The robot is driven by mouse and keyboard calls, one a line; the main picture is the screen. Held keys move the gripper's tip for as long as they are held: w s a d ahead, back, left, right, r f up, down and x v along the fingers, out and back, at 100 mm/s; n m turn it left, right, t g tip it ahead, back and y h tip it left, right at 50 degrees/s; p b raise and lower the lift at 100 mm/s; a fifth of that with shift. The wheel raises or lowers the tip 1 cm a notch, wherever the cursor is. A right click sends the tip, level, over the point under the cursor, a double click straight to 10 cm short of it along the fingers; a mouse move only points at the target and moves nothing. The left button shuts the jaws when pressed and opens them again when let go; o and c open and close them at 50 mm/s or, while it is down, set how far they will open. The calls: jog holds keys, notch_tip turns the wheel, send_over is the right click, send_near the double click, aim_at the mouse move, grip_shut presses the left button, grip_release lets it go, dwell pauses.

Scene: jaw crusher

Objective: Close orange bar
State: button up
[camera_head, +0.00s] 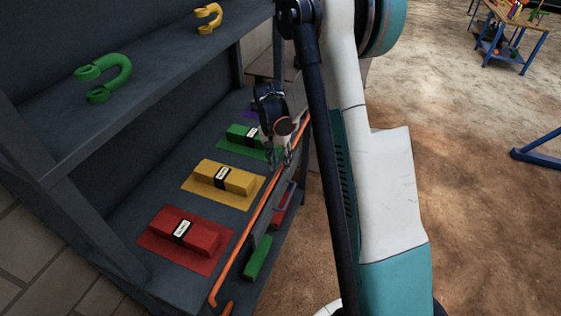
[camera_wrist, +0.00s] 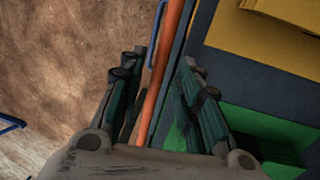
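The orange bar (camera_head: 252,222) runs lengthwise along the front edge of the lower shelf in the head view. In the wrist view the orange bar (camera_wrist: 163,70) passes between the two fingers of my gripper (camera_wrist: 158,80). The fingers are spread, with a visible gap on each side of the bar. In the head view my gripper (camera_head: 280,158) is over the far part of the bar, partly hiding it. I cannot tell whether any finger touches it. The bar's far end is partly hidden by my arm.
The grey shelf holds a red block (camera_head: 190,234), a yellow block (camera_head: 224,178) and a green block (camera_head: 246,136) on matching mats. A green hook (camera_head: 120,72) and a yellow hook (camera_head: 209,18) lie on the shelf above. Brown floor (camera_head: 480,200) is open at right.

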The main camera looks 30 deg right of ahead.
notch_tip(320, 180, up, 12)
jog(key=w+a, duration=0.1)
jog(key=shift+w, duration=0.2)
dwell(0.3)
jog(key=shift+f, duration=0.1)
jog(key=s+a+r+n+t, duration=0.45)
jog(key=s+a+r, duration=0.35)
jog(key=s+r, duration=0.3)
jog(key=s+a+n+t+y, duration=0.1)
jog(key=s+a+n+t, duration=0.3)
jog(key=s, duration=0.8)
jog(key=shift+s+a+n, duration=0.2)
jog(key=shift+a+n, duration=0.75)
jog(key=shift+a, duration=0.35)
